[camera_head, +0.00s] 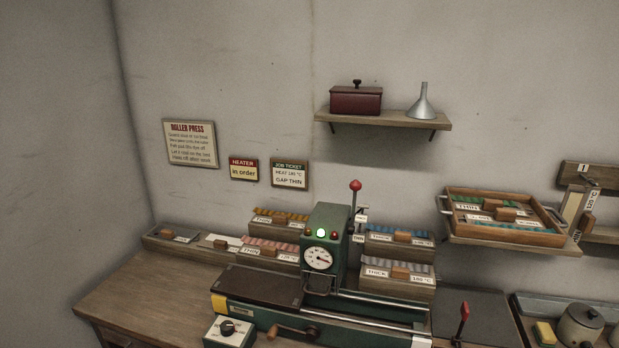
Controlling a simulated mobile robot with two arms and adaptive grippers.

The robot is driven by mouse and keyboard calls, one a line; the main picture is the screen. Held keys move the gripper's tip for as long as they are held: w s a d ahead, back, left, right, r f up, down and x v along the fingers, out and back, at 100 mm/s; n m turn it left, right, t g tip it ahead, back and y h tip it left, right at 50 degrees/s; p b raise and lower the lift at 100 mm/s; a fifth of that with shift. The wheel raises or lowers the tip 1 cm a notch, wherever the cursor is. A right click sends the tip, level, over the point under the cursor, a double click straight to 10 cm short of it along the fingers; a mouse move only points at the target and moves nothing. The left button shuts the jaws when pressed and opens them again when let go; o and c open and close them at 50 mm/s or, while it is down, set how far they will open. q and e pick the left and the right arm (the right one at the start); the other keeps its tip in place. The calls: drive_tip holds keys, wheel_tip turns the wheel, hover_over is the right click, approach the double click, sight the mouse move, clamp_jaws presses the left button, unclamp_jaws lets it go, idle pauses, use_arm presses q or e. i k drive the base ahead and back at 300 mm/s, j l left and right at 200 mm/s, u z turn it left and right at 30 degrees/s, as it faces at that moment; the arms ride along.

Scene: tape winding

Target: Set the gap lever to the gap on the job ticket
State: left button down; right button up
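The job ticket (289,174) hangs on the back wall and reads "GAP THIN", with a heat line that looks like 185 °C. The green roller press (327,225) stands on the bench below it. A lever with a red ball knob (355,186) rises upright at the press's right side, beside small pale labels (361,219) too small to read surely. It looks like the gap lever; its exact setting cannot be told. A green lamp (320,232) glows above the round dial (318,259). Neither of my grippers is in view.
Labelled trays (399,274) of strips flank the press. A dial box (230,330) and a wooden crank (287,331) are in front. Another red-handled lever (464,311) stands at right. A shelf (383,120) holds a red box and funnel. The bench's left part (150,290) is clear.

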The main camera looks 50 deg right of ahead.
sight(355, 186)
drive_tip(key=z, duration=1.9)
